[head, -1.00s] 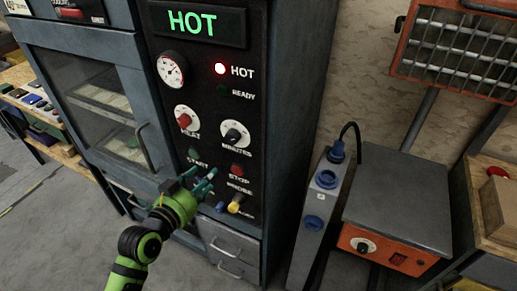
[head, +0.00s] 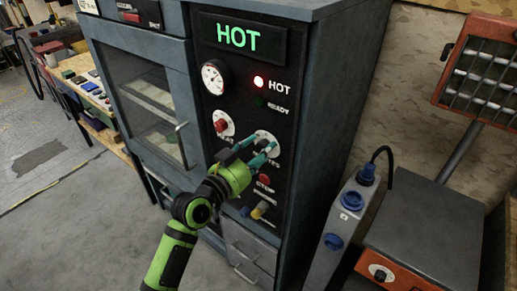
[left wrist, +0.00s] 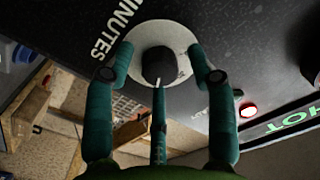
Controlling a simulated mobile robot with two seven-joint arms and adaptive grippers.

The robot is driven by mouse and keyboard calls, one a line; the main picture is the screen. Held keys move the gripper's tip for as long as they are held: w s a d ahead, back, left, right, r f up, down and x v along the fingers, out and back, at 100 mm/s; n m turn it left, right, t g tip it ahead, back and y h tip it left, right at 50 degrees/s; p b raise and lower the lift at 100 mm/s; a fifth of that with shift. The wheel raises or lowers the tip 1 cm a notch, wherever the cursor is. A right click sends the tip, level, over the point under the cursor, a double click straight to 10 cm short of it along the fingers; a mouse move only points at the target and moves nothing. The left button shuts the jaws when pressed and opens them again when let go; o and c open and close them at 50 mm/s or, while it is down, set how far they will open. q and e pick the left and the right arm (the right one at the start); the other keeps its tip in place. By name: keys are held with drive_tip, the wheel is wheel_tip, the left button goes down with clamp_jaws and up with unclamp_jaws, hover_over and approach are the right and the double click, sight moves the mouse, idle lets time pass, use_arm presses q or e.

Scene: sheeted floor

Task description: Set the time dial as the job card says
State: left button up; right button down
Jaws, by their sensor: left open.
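The time dial (head: 262,146) is a black knob on a white round plate, partly hidden by my fingers in the head view. In the left wrist view the black knob (left wrist: 158,66) shows with a pale pointer line and the word MINUTES beside it. My left gripper (head: 248,148) is open in front of it. In the left wrist view its green fingers (left wrist: 160,75) stand on both sides of the knob, apart from it, with a third finger below. The job card cannot be made out. My right gripper is not in view.
The panel carries a red heat knob (head: 221,125), a gauge (head: 213,78), a lit HOT lamp (head: 258,82) and a red stop button (head: 264,180) just below my fingers. The oven door handle (head: 181,146) sticks out at left. A blue-socketed box (head: 343,215) stands at right.

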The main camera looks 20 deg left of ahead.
use_arm(q)
clamp_jaws()
drive_tip(key=n+p, duration=0.1)
drive_tip(key=n, duration=0.1)
drive_tip(key=shift+r+n+p, duration=0.15)
drive_tip(key=shift+n+p, duration=0.15)
drive_tip(key=n+p, duration=0.1)
drive_tip(key=n, duration=0.1)
drive_tip(key=shift+n, duration=0.4)
drive_tip(key=n+p, duration=0.1)
drive_tip(key=n, duration=0.2)
drive_tip(key=shift+p, duration=0.4)
drive_tip(key=shift+n+p, duration=0.45)
drive_tip(key=shift+n, duration=1.15)
